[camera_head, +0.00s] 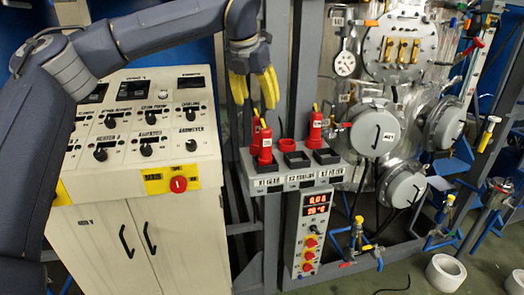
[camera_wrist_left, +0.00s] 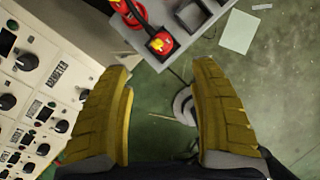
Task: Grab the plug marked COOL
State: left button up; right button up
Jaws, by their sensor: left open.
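Red plugs with yellow tops stand at a grey socket box. One plug (camera_head: 265,150) is at the left slot, another is partly hidden just behind it, and a third red plug (camera_head: 315,128) stands by the right slot. I cannot read which is marked COOL. My left gripper (camera_head: 254,88) has yellow fingers pointing down, open and empty, above and left of the plugs. In the left wrist view, the open fingers (camera_wrist_left: 162,72) are apart, with a red plug (camera_wrist_left: 160,43) beyond the gap and another red plug (camera_wrist_left: 130,12) at the top edge. My right gripper is not in view.
The grey socket box (camera_head: 293,181) has small labels on its front. A control cabinet (camera_head: 135,195) with knobs and a red button (camera_head: 178,184) stands at left. Steel vessels (camera_head: 375,130) and pipework stand at right. A grey upright post (camera_head: 277,60) is close beside the gripper.

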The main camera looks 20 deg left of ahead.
aim_at(267, 141)
pick_arm(q)
jog(key=x, duration=1.6)
jog(key=shift+w+d+f, duration=0.1)
jog(key=shift+d+f, duration=0.05)
jog(key=shift+f, duration=0.15)
jog(key=shift+c, duration=0.4)
grip_shut()
